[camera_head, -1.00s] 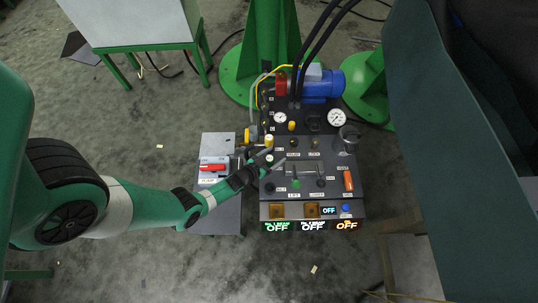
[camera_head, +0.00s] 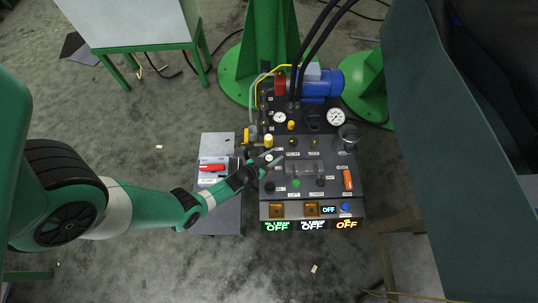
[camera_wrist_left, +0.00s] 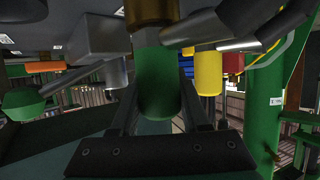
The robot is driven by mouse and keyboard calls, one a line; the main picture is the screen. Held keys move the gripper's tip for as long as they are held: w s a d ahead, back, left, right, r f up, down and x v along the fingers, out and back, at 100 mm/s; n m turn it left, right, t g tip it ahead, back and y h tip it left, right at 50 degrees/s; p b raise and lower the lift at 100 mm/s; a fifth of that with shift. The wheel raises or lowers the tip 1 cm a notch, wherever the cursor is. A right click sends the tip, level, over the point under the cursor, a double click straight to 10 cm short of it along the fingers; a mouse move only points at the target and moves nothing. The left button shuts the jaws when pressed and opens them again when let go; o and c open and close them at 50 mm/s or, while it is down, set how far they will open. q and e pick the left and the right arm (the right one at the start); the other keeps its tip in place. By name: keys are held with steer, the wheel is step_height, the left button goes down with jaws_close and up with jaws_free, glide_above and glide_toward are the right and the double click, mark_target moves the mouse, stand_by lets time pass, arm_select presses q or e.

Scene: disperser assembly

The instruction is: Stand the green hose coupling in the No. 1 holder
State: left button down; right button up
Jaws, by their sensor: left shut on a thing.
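My left gripper (camera_head: 271,157) is over the left part of the dark control panel (camera_head: 335,172), beside the yellow-topped piece (camera_head: 268,140). In the left wrist view its two fingers (camera_wrist_left: 160,112) are shut on the green hose coupling (camera_wrist_left: 158,82), a green cylinder hanging between them. A brown-gold part (camera_wrist_left: 152,12) shows above it at the top edge. In the head view the coupling is hidden or too small to tell. I cannot make out which place is the No. 1 holder. My right gripper is not in view.
A grey box with a red switch handle (camera_head: 212,167) stands left of the panel. Gauges (camera_head: 336,117), a blue motor (camera_head: 322,86) and black hoses rise behind it. In the left wrist view a yellow cylinder (camera_wrist_left: 208,74) and a red one (camera_wrist_left: 232,64) hang right of the coupling.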

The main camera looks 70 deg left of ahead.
arm_select(q)
step_height(320, 180, up, 10)
steer(key=p, duration=0.9)
